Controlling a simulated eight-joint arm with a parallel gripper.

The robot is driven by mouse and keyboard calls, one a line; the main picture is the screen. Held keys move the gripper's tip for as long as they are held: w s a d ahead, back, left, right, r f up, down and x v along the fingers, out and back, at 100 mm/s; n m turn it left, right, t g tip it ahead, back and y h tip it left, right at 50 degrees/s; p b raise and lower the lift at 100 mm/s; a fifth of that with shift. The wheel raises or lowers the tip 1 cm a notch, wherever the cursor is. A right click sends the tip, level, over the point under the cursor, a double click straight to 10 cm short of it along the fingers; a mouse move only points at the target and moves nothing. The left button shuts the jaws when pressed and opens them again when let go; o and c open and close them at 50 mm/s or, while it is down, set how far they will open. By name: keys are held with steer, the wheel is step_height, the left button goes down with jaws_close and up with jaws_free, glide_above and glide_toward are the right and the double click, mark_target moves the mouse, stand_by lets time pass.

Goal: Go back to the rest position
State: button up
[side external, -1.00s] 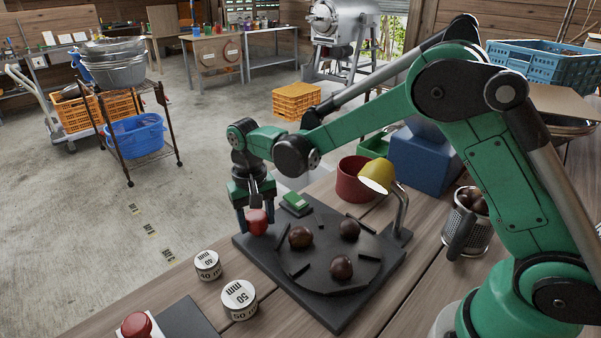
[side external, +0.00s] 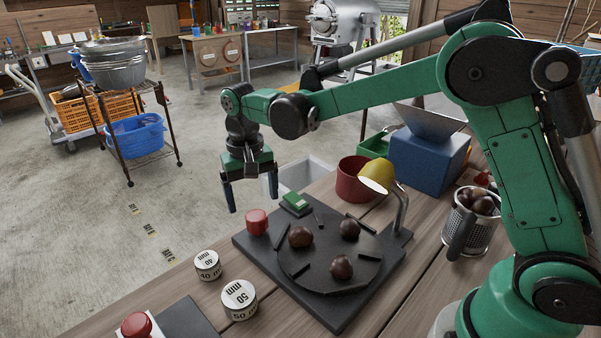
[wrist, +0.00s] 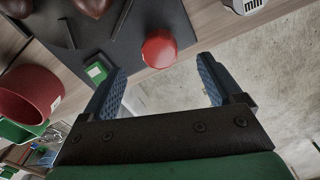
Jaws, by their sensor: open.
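My gripper (side external: 250,194) is open and empty. In the side external view it hangs in the air with its fingers pointing down, above and a little left of the red knob (side external: 257,221). The red knob stands on the left corner of the dark board (side external: 335,318). In the wrist view the blue fingers (wrist: 160,84) are spread wide with nothing between their tips, and the red knob (wrist: 159,48) lies beyond them. The dark board bears a round plate with several chestnuts (side external: 301,237) and a green block (side external: 296,201).
Two round gauge blocks (side external: 239,299) stand left of the board. Air left of my gripper is clear.

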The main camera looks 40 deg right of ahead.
steer(key=shift+r, duration=0.2)
steer(key=shift+s+d+r, duration=0.15)
steer(key=shift+r, duration=0.05)
steer(key=s+d+r+n+t, duration=0.2)
steer(key=s+t, duration=0.1)
steer(key=s, duration=0.3)
steer(key=s+d+r+n+t, duration=0.1)
steer(key=s+d+r+t, duration=0.1)
steer(key=s, duration=0.5)
steer(key=shift+d+r+n+t, duration=0.15)
steer(key=shift+d+n+t, duration=0.25)
steer(key=shift+d+t, duration=0.6)
steer(key=shift+a, duration=0.25)
